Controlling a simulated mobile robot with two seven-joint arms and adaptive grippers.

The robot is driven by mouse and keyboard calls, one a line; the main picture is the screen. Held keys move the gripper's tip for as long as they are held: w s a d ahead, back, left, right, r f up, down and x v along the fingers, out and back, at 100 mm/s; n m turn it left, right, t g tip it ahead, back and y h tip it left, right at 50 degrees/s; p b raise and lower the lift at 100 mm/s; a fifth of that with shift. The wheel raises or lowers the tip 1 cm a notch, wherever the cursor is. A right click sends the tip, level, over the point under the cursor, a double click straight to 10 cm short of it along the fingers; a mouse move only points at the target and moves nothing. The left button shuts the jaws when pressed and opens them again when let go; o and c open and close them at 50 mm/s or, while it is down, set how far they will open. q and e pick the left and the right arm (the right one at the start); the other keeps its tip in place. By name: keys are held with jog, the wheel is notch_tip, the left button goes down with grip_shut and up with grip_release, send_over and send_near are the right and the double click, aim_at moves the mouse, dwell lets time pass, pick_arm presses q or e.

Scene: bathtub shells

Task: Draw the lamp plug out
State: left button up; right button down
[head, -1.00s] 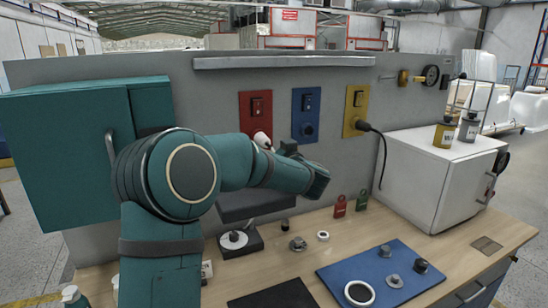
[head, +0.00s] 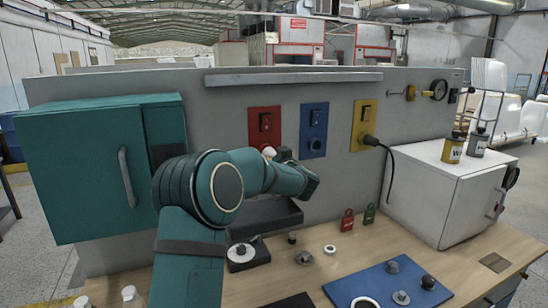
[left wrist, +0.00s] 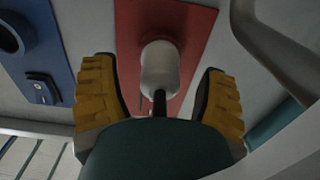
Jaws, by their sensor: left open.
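A white plug (left wrist: 160,68) sits in the socket of the red panel (left wrist: 190,22) in the left wrist view. A dark cord end shows below it. My open left gripper (left wrist: 157,80) has one yellow-padded finger on each side of the plug, with gaps visible. In the head view the red panel (head: 265,121) has a switch above, and the white plug (head: 268,152) shows partly behind my left arm. My gripper fingers are mostly hidden there. A black plug (head: 370,141) with a cable is in the yellow panel (head: 361,115). No lamp is identifiable.
A blue panel (head: 314,118) is beside the red one. A teal cabinet (head: 75,165) with a handle is at the left. A white cabinet (head: 445,185) stands on the right of the bench. Small parts and a blue mat (head: 375,280) lie on the bench. A grey ledge (head: 290,78) runs above the panels.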

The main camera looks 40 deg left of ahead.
pick_arm(q)
jog(key=shift+a+p, duration=0.1)
jog(key=shift+p, duration=0.5)
dwell(0.9)
jog(key=shift+c, duration=0.2)
grip_shut()
jog(key=shift+s+d+f, duration=0.1)
jog(key=shift+s+d, duration=0.05)
jog(key=shift+d, duration=0.1)
jog(key=shift+v, duration=1.4)
jog(key=shift+s+d, duration=0.3)
jog(key=shift+d, duration=0.3)
jog(key=shift+v, duration=2.4)
